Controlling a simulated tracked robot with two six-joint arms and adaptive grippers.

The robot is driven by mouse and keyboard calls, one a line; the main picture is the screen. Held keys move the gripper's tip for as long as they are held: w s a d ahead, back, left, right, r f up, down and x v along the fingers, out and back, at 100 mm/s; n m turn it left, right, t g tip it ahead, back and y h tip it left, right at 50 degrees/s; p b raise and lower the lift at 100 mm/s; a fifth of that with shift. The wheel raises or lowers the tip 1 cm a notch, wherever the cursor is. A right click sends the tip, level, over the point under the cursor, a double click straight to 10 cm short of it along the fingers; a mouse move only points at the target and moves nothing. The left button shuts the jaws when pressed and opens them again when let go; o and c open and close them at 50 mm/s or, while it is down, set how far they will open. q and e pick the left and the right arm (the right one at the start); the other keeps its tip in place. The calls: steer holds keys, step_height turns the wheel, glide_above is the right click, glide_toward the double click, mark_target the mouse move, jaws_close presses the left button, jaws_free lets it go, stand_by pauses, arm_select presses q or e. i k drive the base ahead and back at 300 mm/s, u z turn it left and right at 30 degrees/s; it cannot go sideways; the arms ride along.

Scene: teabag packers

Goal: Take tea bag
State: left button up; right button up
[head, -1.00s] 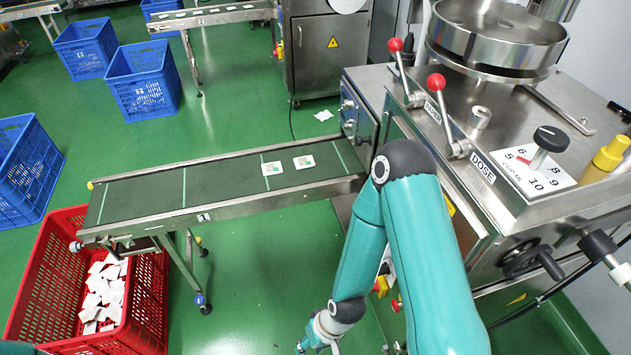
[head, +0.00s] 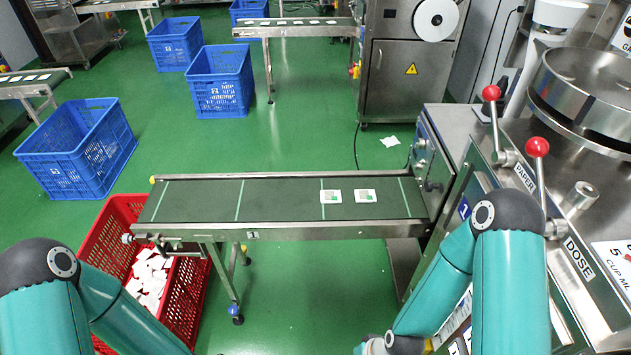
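Two white tea bags with green tags lie flat near the right part of the conveyor belt (head: 275,203). The left tea bag (head: 331,197) touches or lies close to a pale green belt line. The right tea bag (head: 365,196) is just beside it, a small gap apart. Both of my teal arms show at the bottom of the head view, one at the left and one at the right. Both grippers are below the picture's edge, so their state is hidden. Neither arm is over the belt's tea bags.
A red crate (head: 190,290) holding loose white tea bags stands below the belt's left end. The steel packing machine (head: 590,210) with red-knobbed levers stands at the right. Blue crates (head: 80,150) stand on the green floor behind. A white packet (head: 390,142) lies on the floor.

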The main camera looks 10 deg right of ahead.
mark_target(326, 196)
steer(key=u, duration=0.3)
steer(key=i, duration=1.2)
steer(key=z, duration=0.1)
